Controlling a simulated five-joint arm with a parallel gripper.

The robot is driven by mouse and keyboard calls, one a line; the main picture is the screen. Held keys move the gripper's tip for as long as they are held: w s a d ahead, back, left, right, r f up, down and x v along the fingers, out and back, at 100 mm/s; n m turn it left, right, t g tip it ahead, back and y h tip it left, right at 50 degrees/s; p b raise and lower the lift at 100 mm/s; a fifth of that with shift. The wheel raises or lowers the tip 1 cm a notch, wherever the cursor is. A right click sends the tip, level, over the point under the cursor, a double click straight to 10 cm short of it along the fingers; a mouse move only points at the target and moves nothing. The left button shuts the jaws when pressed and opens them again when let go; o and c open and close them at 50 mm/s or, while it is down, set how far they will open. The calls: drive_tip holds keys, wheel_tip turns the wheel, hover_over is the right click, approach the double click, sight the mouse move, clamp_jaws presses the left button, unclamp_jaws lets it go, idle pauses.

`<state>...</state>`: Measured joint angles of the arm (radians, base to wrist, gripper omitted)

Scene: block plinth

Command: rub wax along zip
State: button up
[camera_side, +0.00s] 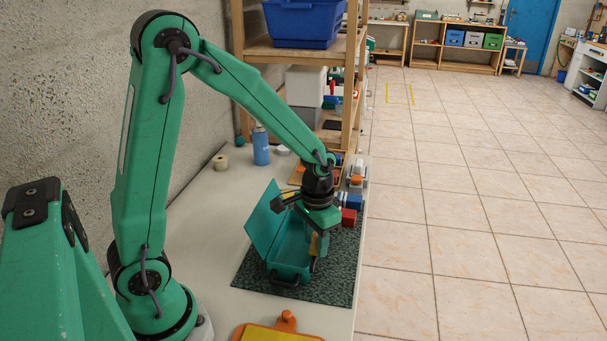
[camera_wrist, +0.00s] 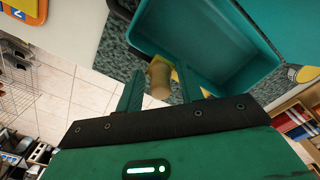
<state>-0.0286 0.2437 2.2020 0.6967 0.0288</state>
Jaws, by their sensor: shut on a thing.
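A teal case (camera_side: 262,218) stands open on a dark speckled mat (camera_side: 334,284), its lid raised at the left. My gripper (camera_side: 318,248) is low at the case's right side. In the wrist view my gripper (camera_wrist: 160,84) is shut on a tan, rounded piece (camera_wrist: 160,78), which may be the wax. A small yellow piece (camera_wrist: 180,72) shows beside it, against the case wall; I cannot tell what it is. The case's inside (camera_wrist: 215,40) looks empty where visible. I cannot make out a zip. Whether the tan piece touches the case is unclear.
Red and blue blocks (camera_side: 349,217) stand beyond my gripper near the table's right edge. A blue can (camera_side: 261,146) and a tan roll (camera_side: 220,162) stand near the wall. An orange tray with a yellow face (camera_side: 262,334) lies in front. The pale table left of the mat is clear.

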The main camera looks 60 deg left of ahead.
drive_tip(key=shift+s+d, duration=0.6)
drive_tip(key=shift+w+a, duration=3.25)
drive_tip(key=shift+w, duration=0.15)
drive_tip(key=shift+w+a+r, duration=0.15)
drive_tip(key=shift+r, duration=0.45)
drive_tip(key=shift+w+a+r, duration=0.1)
drive_tip(key=shift+r, duration=3.35)
